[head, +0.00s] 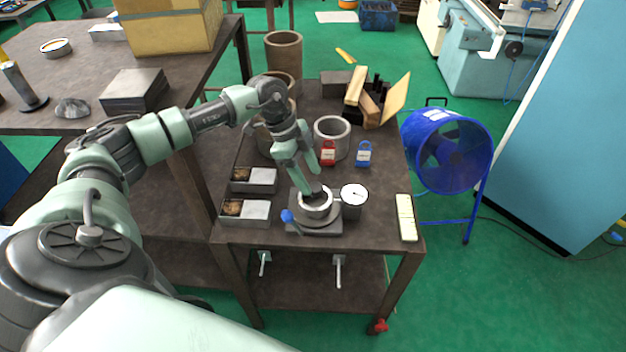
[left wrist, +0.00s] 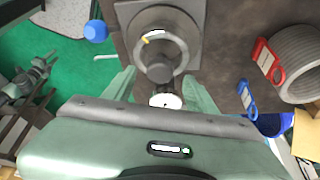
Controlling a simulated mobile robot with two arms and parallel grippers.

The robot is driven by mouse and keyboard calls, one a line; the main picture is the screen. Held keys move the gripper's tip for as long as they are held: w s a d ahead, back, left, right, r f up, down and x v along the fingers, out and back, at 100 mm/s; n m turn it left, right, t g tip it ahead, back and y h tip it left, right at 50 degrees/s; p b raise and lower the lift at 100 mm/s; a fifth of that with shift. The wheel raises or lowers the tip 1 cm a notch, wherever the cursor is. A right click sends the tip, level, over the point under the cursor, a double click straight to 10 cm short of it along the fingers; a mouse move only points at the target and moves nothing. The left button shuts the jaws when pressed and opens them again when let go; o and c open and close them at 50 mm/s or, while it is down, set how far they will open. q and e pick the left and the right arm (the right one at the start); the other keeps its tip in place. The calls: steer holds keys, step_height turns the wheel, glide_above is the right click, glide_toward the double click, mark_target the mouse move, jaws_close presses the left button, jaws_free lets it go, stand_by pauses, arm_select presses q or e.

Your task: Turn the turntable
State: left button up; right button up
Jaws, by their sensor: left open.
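The turntable is a grey round chuck with a pale ring (head: 316,203), set on a square dark base (head: 328,229) near the table's front edge. A blue-knobbed lever (head: 287,216) sticks out at its left. In the left wrist view the ring (left wrist: 176,47) and the blue knob (left wrist: 95,31) show beyond the fingers. My left gripper (head: 314,190) points down at the ring from above. In the left wrist view its two green fingers (left wrist: 158,88) are spread apart. I cannot tell whether they touch the ring. My right gripper is out of view.
A white-faced dial (head: 354,196) stands close right of the chuck. Two small trays (head: 245,222) sit at the left. A pale block (head: 406,218) lies on the right edge.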

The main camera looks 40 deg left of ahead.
arm_select(q)
steer(key=shift+x, duration=1.45)
jaws_close()
steer(key=shift+w+m+g, duration=0.15)
steer(key=shift+m+g, duration=0.65)
steer(key=shift+m, duration=1.3)
jaws_free()
steer(key=b+v, duration=0.2)
steer(key=v, duration=0.6)
